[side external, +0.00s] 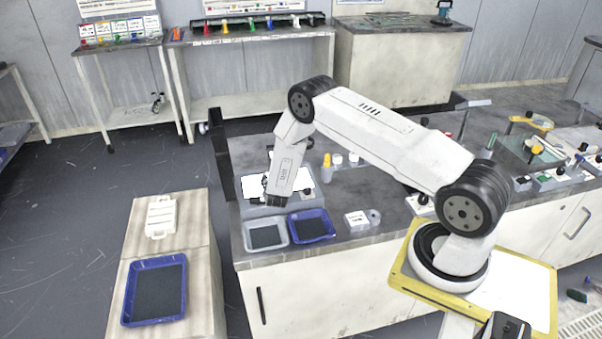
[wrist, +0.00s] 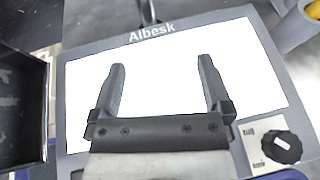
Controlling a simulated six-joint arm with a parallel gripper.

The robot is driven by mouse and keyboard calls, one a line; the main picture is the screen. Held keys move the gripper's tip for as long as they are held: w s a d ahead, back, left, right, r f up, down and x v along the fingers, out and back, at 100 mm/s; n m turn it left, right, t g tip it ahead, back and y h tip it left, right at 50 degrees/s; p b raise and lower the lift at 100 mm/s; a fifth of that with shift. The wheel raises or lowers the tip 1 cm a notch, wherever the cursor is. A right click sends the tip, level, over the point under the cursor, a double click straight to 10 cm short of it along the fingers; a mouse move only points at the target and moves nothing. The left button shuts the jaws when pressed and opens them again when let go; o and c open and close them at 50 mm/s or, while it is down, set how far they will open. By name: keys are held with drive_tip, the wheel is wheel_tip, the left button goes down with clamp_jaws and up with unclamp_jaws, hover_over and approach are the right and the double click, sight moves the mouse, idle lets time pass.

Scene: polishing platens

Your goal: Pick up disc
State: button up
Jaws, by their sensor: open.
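No disc can be made out clearly in either view. My gripper (wrist: 161,64) is open in the wrist view, its two dark fingers wide apart with nothing between them. It is over the bright white top of a grey machine (wrist: 200,30) marked "Albesk". The white area is washed out, so any pale disc on it cannot be told apart. In the side view the machine (side external: 256,211) stands on the dark bench, and my gripper (side external: 272,194) points down over it, its fingers small and partly hidden.
A black knob (wrist: 281,147) sits at the machine's right corner. A grey tray (side external: 248,246) and a blue tray (side external: 331,236) lie in front of the machine. A yellow bottle (side external: 327,172) stands behind right. Another blue tray (side external: 127,307) lies on the left bench.

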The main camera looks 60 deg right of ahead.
drive_tip(key=c, duration=1.3)
drive_tip(key=shift+r, duration=0.15)
drive_tip(key=shift+r, duration=0.7)
drive_tip(key=s+a+r, duration=0.1)
drive_tip(key=s+r, duration=0.2)
drive_tip(key=s, duration=0.1)
drive_tip(key=s+a+r, duration=0.2)
drive_tip(key=s+r, duration=0.2)
drive_tip(key=s+a+r, duration=0.2)
drive_tip(key=s+r, duration=0.2)
drive_tip(key=s, duration=0.1)
drive_tip(key=shift+r, duration=0.15)
